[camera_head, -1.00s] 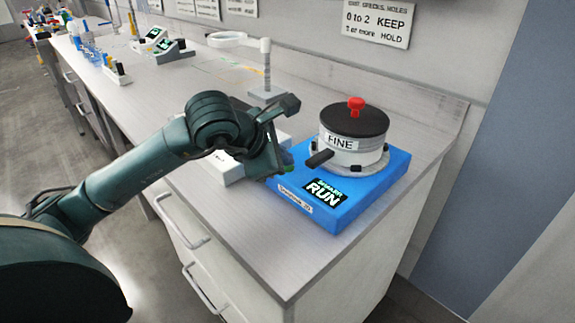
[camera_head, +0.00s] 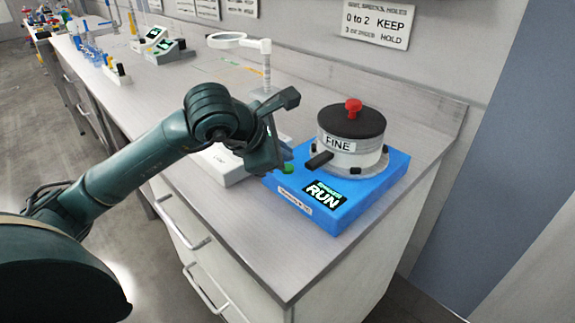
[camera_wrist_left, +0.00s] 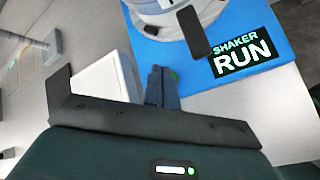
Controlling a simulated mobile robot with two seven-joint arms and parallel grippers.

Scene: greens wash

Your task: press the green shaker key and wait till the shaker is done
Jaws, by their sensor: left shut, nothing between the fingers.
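The blue shaker (camera_head: 355,205) stands on the near end of the bench, and its display (camera_head: 325,194) reads SHAKER RUN. The same words show on the display (camera_wrist_left: 243,50) in the left wrist view. A round pot labelled FINE (camera_head: 336,145), with a dark lid and red knob, sits on the shaker. The green key (camera_head: 288,168) is at the shaker's left corner; a bit of the key (camera_wrist_left: 175,75) shows beside the fingers in the wrist view. My left gripper (camera_head: 284,152) is shut and empty, just above the key. My right gripper is out of view.
A white device (camera_head: 222,165) stands left of the shaker, partly behind my left arm. A ring magnifier on a stand (camera_head: 266,70) is behind it. Small instruments and racks line the far bench.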

